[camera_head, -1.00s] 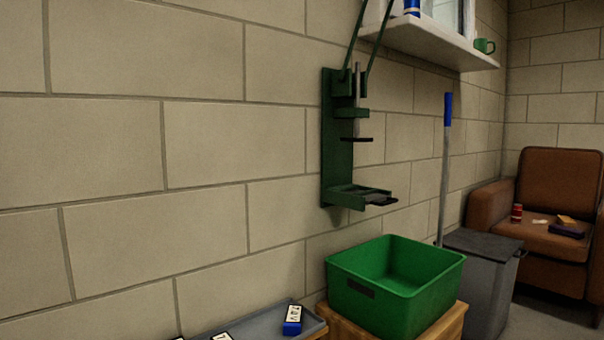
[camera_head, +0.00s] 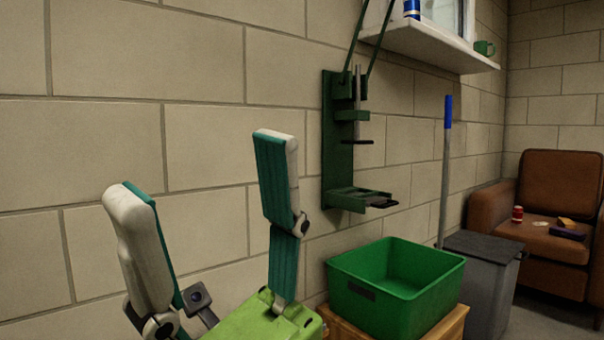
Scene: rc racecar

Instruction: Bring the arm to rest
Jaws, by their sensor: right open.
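My right gripper (camera_head: 204,165) rises into the lower left of the head view, in front of the block wall. Its two white fingers with teal pads point up and stand wide apart, with nothing between them. Its green body shows at the bottom edge. My left gripper is not in view.
A green can crusher (camera_head: 340,150) is fixed to the wall. A green bin (camera_head: 385,295), empty as far as I see, stands on a wooden stand right of my gripper. A shelf (camera_head: 440,45), a grey trash bin (camera_head: 480,285) and a brown armchair (camera_head: 560,200) are farther right.

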